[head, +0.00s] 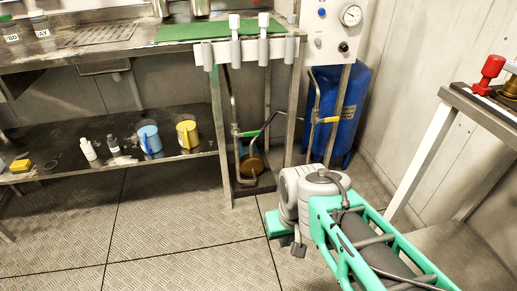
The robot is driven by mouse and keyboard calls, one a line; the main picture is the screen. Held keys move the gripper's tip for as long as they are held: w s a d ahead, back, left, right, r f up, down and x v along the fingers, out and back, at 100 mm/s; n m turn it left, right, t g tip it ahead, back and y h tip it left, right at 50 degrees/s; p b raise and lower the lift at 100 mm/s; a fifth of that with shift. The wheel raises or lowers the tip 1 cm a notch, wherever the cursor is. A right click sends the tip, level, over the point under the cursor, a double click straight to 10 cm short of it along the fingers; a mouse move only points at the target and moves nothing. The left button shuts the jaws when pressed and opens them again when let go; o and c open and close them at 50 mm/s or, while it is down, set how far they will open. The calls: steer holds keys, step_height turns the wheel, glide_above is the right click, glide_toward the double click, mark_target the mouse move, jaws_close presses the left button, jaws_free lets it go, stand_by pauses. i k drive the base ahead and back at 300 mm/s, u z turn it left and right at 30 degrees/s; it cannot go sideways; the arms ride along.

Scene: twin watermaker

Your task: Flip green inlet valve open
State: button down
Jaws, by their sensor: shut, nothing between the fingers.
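The green inlet valve (249,133) is a small green lever on a metal pipe under the bench frame, at the middle of the head view. Its lever looks roughly level; its exact turn is too small to tell. My gripper (296,247) is small in view at the end of my green and grey arm, low over the floor. It is shut and empty, and well apart from the valve, below and to the right of it. Part of it is hidden behind my wrist.
A yellow-handled valve (328,120) sits on a second pipe, before a blue tank (341,112). A round brass-coloured part (252,165) is below the green valve. Bench legs flank the pipes. A table (462,96) stands at right. The floor at left (150,235) is clear.

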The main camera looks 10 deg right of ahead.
mark_target(247, 134)
steer(key=k, duration=0.45)
steer(key=u, duration=0.85)
steer(key=i, duration=1.35)
steer(key=z, duration=0.3)
